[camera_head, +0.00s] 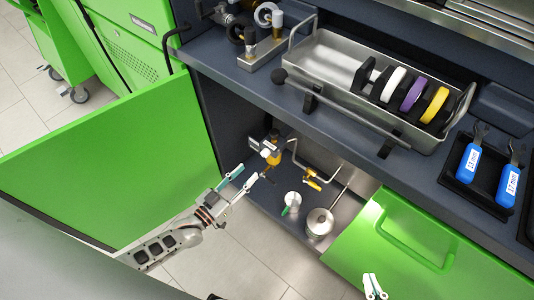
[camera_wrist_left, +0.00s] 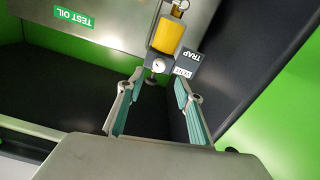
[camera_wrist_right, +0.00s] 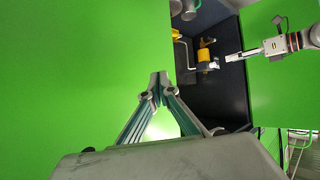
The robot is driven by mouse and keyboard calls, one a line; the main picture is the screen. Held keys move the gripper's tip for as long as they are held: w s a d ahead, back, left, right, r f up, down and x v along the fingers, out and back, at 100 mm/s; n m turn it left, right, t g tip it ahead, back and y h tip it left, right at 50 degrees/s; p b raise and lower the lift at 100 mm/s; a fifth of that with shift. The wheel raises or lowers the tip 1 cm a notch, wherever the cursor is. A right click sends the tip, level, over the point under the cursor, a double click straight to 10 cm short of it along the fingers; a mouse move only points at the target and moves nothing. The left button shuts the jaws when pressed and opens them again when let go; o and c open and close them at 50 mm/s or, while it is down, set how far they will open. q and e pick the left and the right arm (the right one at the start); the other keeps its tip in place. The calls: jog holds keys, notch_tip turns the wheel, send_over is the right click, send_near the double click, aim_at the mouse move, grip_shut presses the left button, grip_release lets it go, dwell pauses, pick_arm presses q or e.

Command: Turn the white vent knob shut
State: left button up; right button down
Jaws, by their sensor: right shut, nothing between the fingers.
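The white vent knob (camera_wrist_left: 157,66) shows in the left wrist view as a small round white piece below a yellow cylinder (camera_wrist_left: 169,35). A dark tag reading TRAP (camera_wrist_left: 186,62) is beside it. In the head view, the yellow-and-white trap assembly (camera_head: 270,152) is inside the open cabinet; I cannot make out the knob there. My left gripper (camera_head: 249,172) is open and empty at the cabinet opening, its fingertips (camera_wrist_left: 160,82) just short of the knob and to either side of it. My right gripper (camera_head: 374,285) is shut and empty in front of the green drawer; it also shows in the right wrist view (camera_wrist_right: 160,78).
A green door (camera_head: 120,160) stands open at the left. A green drawer front (camera_head: 420,250) is at the right. A metal tray (camera_head: 340,65) sits on the bench above.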

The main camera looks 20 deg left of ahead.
aim_at(263, 156)
pick_arm(q)
jog(key=shift+b+x, duration=0.6)
jog(key=shift+x, duration=3.3)
jog(key=shift+r, duration=0.15)
grip_shut()
